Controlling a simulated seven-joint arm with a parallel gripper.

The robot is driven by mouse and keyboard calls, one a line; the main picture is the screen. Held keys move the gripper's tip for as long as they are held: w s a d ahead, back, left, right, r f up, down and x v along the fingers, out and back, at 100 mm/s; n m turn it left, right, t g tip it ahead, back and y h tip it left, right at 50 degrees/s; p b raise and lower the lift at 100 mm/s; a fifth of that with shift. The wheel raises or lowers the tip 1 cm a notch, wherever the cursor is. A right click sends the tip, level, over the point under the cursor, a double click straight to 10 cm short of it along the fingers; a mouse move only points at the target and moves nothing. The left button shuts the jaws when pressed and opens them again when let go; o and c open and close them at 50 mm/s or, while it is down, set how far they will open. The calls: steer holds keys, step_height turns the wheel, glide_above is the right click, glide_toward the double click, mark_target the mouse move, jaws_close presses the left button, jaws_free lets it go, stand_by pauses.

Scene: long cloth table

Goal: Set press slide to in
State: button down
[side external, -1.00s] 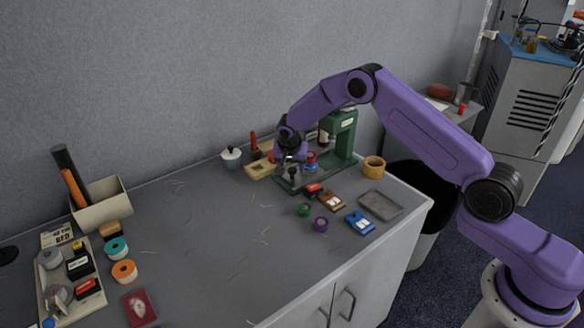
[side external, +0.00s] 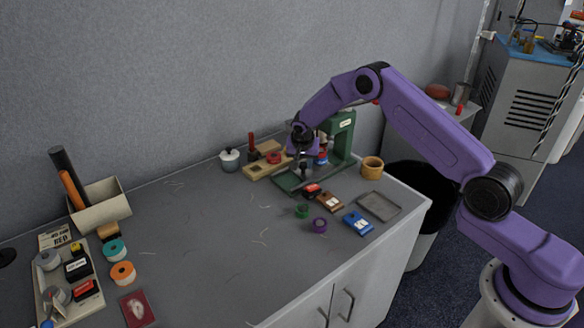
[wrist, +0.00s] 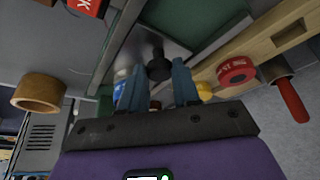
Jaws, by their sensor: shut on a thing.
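The green press (side external: 343,135) stands near the back of the table by its right end. Its green base (side external: 287,182) shows bare at the left front. The grey metal slide plate (wrist: 140,45) shows in the wrist view, with a black knob (wrist: 158,69) standing on it. My gripper (side external: 304,172) is low over the base in front of the press column. In the wrist view, my gripper's blue fingers (wrist: 155,90) are on either side of the knob and shut on it. My arm and fingers hide part of the slide in the side view.
A wooden holder (side external: 262,166) with a red-topped piece is left of the press. A black-and-red ink pad (side external: 312,189), a brown block (side external: 330,203), a blue block (side external: 357,222) and a grey tray (side external: 378,206) lie in front.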

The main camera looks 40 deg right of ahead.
mark_target(314, 161)
steer(key=d, duration=0.4)
steer(key=shift+d, duration=0.25)
steer(key=c, duration=0.8)
jaws_free()
steer(key=shift+d, duration=0.1)
steer(key=shift+s+a+r, duration=0.1)
steer(key=shift+a+r, duration=0.2)
steer(key=shift+r, duration=0.15)
steer(key=v, duration=1.6)
steer(key=shift+s+r, duration=0.1)
steer(key=shift+r, duration=0.15)
